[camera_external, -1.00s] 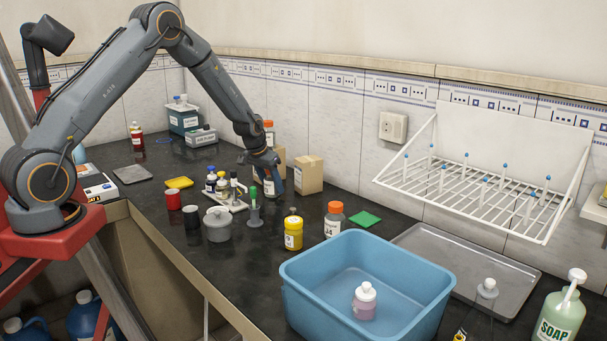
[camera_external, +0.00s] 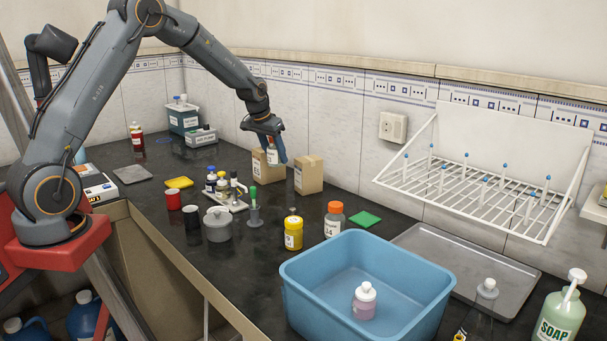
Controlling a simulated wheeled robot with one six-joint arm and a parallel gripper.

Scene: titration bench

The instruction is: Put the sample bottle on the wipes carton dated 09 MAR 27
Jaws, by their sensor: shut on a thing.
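My gripper (camera_external: 274,150) is above the far part of the bench, shut on a small bottle (camera_external: 272,157) with a pale label. The fingers hide much of this bottle, and it looks raised clear of the bench top. Two brown cartons with small white labels stand near the wall. The left carton (camera_external: 259,172) is directly behind the gripper and partly hidden by it. The right carton (camera_external: 308,176) is in full view with a bare top. The dates on both labels are too small to read. Whether the held bottle touches the left carton cannot be told.
A rack of small bottles (camera_external: 232,203), a grey pot (camera_external: 217,225) and a green-topped tube (camera_external: 254,207) stand in front of the cartons. A yellow bottle (camera_external: 293,234), an orange-capped bottle (camera_external: 334,220) and a blue basin (camera_external: 300,296) are nearer. Dark bench is clear around the right carton.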

